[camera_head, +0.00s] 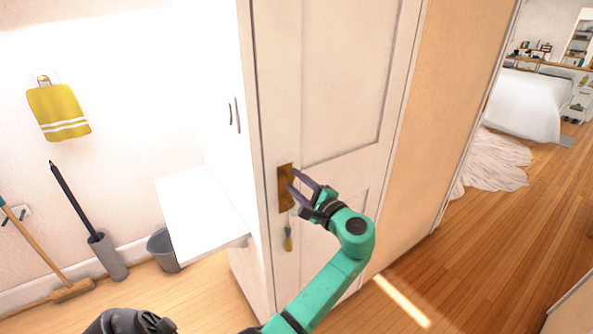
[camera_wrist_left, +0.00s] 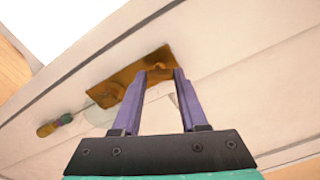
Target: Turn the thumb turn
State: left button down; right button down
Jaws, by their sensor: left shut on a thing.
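A brass lock plate (camera_head: 285,190) is fixed on a white panelled door (camera_head: 345,90), near the door's left edge. In the left wrist view the plate (camera_wrist_left: 122,82) lies tilted across the picture. My left gripper (camera_head: 291,180) reaches it from the right, with its purple fingertips at the upper part of the plate. In the wrist view the fingertips (camera_wrist_left: 160,73) are at the plate's right end, shut on the thumb turn, which they mostly hide. A key tag with a yellow and green handle (camera_head: 288,238) hangs below the plate. My right gripper is not in view.
A white cabinet with a shelf (camera_head: 200,210) stands left of the door. A grey bin (camera_head: 162,250), a broom (camera_head: 45,255) and an umbrella in a holder (camera_head: 107,257) stand by the left wall. Open wooden floor (camera_head: 480,260) lies to the right, toward a bed (camera_head: 528,105).

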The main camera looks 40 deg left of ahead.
pick_arm(q)
jog(key=m+p, duration=0.6)
jog(key=p, duration=0.1)
jog(key=m+p, duration=0.3)
jog(key=shift+r, duration=0.25)
jog(key=shift+f+m+p, duration=0.1)
jog(key=shift+m+p, duration=1)
jog(key=shift+p, duration=0.1)
jog(key=shift+f+m+p, duration=0.15)
jog(key=shift+m+p, duration=0.4)
jog(key=shift+m, duration=0.15)
jog(key=shift+c, duration=2.2)
grip_release()
